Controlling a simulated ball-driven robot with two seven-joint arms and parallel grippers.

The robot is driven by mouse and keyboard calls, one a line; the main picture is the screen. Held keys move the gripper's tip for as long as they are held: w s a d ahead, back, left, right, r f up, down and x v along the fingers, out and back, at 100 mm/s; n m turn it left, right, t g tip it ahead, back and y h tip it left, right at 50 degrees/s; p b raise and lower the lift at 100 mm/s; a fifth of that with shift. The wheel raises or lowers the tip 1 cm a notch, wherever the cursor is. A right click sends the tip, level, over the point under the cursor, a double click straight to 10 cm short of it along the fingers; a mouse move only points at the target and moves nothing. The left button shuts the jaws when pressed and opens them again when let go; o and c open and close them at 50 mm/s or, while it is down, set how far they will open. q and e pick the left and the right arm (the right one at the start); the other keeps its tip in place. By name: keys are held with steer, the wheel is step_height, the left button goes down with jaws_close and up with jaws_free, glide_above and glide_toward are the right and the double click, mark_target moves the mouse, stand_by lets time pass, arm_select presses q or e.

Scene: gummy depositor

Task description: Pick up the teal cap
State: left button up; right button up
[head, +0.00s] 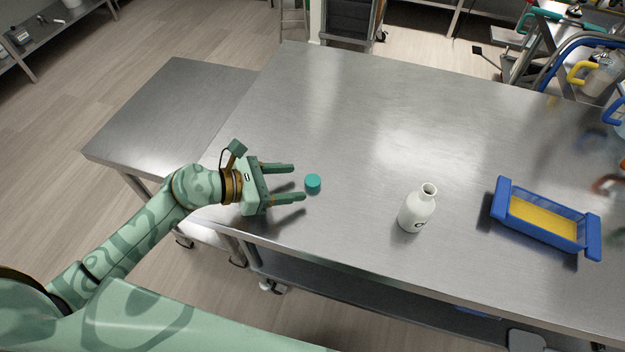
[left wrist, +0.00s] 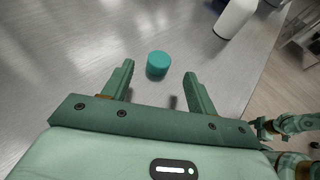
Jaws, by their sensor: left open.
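The teal cap (head: 313,182) is a small round piece on the steel table, left of the white bottle. My left gripper (head: 299,182) is open, and its two green fingers point right toward the cap. In the left wrist view the cap (left wrist: 158,64) lies just beyond the open fingertips (left wrist: 158,70), roughly centred between them. I see no contact between the fingers and the cap.
An open-necked white bottle (head: 416,208) stands right of the cap. A blue tray (head: 498,200) with yellow contents sits further right. The steel table (head: 350,110) is clear behind the cap. A lower steel table (head: 165,110) adjoins at the left.

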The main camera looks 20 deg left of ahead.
mark_target(309, 181)
arm_select(q)
steer(key=x, duration=0.4)
steer(key=shift+w+d+f, duration=0.15)
steer(key=shift+w+d, duration=0.05)
steer(key=c, duration=1.1)
